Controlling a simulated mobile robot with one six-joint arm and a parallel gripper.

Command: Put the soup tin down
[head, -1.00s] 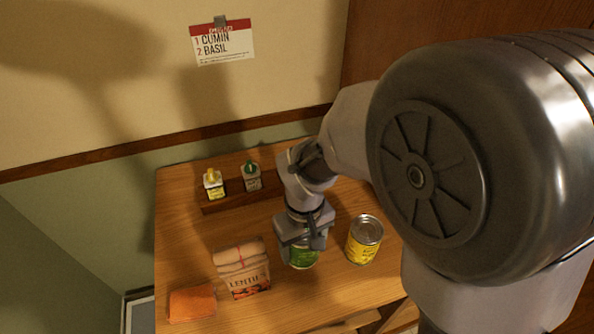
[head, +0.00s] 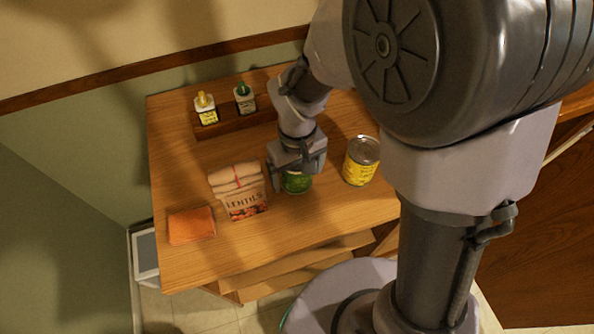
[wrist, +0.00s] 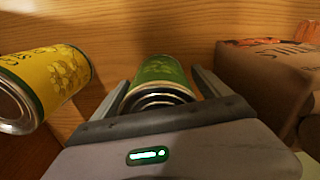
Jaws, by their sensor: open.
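A green tin (head: 296,183), which I take to be the soup tin, is on the wooden counter, partly hidden under my gripper (head: 297,176). In the wrist view the green tin (wrist: 160,82) lies between the two fingers of my gripper (wrist: 162,88). The fingers are apart, with a gap visible beside the tin, so my gripper is open around it. The tin's label text cannot be read. A yellow tin (head: 360,164) stands upright to the right of my gripper; it also shows at the left of the wrist view (wrist: 40,82).
A lentils bag (head: 240,193) stands close to the left of the green tin. Two small bottles (head: 206,109) (head: 245,98) stand at a wooden rack (head: 238,124) behind. The front counter strip is clear.

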